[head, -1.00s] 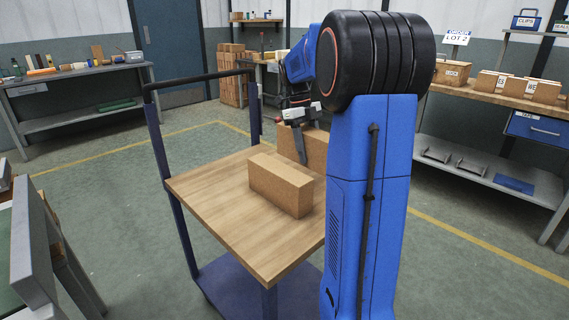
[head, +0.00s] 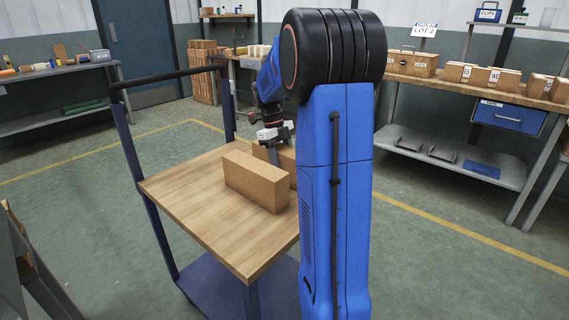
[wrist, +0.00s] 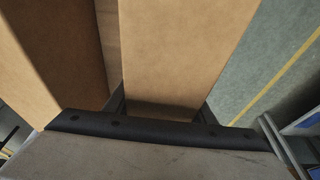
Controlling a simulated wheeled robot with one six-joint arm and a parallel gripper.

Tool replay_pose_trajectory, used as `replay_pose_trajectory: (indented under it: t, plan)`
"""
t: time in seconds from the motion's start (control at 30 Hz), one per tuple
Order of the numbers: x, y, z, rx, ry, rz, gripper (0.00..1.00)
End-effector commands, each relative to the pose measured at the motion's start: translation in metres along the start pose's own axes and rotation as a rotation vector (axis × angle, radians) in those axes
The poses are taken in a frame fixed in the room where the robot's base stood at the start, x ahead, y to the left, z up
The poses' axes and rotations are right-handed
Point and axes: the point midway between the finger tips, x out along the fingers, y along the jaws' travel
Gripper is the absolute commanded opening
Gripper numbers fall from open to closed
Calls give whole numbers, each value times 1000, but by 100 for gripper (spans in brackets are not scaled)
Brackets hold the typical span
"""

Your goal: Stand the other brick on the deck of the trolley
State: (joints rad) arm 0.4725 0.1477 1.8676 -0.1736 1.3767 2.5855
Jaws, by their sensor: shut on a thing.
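One tan brick (head: 256,182) lies lengthwise on the wooden deck (head: 215,222) of the trolley. My gripper (head: 272,148) is shut on the other brick (head: 285,156), just behind the first and partly hidden by it and my arm. In the wrist view the held brick (wrist: 185,50) sits between the fingers, and the first brick (wrist: 45,60) is to its left with a narrow strip of deck between them. The held brick is low over the deck or on it; its underside is hidden, so I cannot tell which.
The trolley's dark push handle (head: 168,78) rises at the deck's far left. The deck's front left is bare. A bench with boxes (head: 480,78) stands at the right, another bench (head: 55,80) at the back left. A grey frame (head: 40,262) is at the lower left.

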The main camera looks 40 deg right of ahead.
Motion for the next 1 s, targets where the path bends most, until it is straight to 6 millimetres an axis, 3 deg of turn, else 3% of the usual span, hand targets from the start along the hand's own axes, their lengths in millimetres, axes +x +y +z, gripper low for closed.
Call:
replay_pose_trajectory:
  t: [0.23,0.27,0.3,0.7,0.87,1.0]
  plan:
    - [0,0,0,0,-1,-1,0]
    - [1,0,0,0,0,0,57]
    - [1,0,0,0,0,0,67]
    - [-4,0,0,0,-1,-1,69]
    - [-23,0,0,0,-2,-2,69]
    - [-50,0,0,-1,-3,-2,69]
